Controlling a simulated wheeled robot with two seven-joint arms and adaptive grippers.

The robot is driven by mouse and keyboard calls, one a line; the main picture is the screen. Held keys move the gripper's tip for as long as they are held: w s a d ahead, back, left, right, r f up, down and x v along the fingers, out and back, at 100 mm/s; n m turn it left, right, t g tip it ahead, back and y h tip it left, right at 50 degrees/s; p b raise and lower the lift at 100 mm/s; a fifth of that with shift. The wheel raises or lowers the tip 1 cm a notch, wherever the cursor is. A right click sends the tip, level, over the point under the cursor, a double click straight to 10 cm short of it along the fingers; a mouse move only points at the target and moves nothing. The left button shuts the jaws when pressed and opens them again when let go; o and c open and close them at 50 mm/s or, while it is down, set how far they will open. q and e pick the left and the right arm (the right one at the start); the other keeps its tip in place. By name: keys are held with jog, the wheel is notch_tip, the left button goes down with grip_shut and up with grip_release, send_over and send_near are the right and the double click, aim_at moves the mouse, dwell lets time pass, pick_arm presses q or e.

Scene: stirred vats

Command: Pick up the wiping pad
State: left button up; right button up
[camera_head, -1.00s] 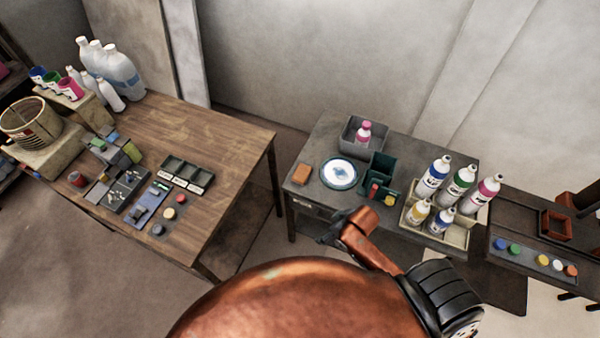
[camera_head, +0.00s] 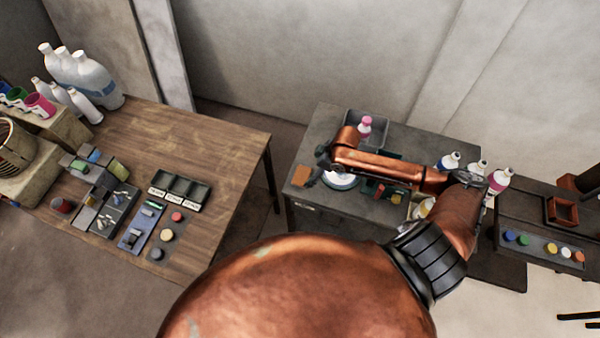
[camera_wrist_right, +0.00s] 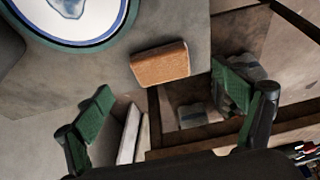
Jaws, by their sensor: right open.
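The wiping pad looks like a small orange-brown block (camera_head: 303,177) lying flat at the left end of the grey table. It also shows in the right wrist view (camera_wrist_right: 160,64), close to the table edge. My right gripper (camera_head: 322,156) is above that end of the table, close to the pad, its fingers hard to make out. In the right wrist view its two green-tipped fingers (camera_wrist_right: 164,103) are spread apart with nothing between them, and the pad lies beyond the tips. My left gripper is not in view.
A round blue-rimmed white dish (camera_head: 342,180) sits right of the pad, partly under my right arm. A grey bin (camera_head: 381,128) with a pink-capped bottle (camera_head: 365,127) stands behind. Several bottles stand to the right. A wooden table (camera_head: 225,150) is at left, across a gap.

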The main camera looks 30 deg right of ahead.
aim_at(305, 176)
jog(key=x, duration=0.3)
jog(key=shift+w+a, duration=0.2)
jog(key=x, duration=0.3)
jog(key=shift+w+f+b, duration=0.15)
jog(key=shift+b, duration=0.15)
jog(key=shift+f, duration=0.2)
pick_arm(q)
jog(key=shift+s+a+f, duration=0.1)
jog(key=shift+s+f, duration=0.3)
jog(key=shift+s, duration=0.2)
pick_arm(e)
jog(key=c, duration=1.1)
jog(key=shift+r, duration=0.1)
jog(key=shift+c, duration=0.2)
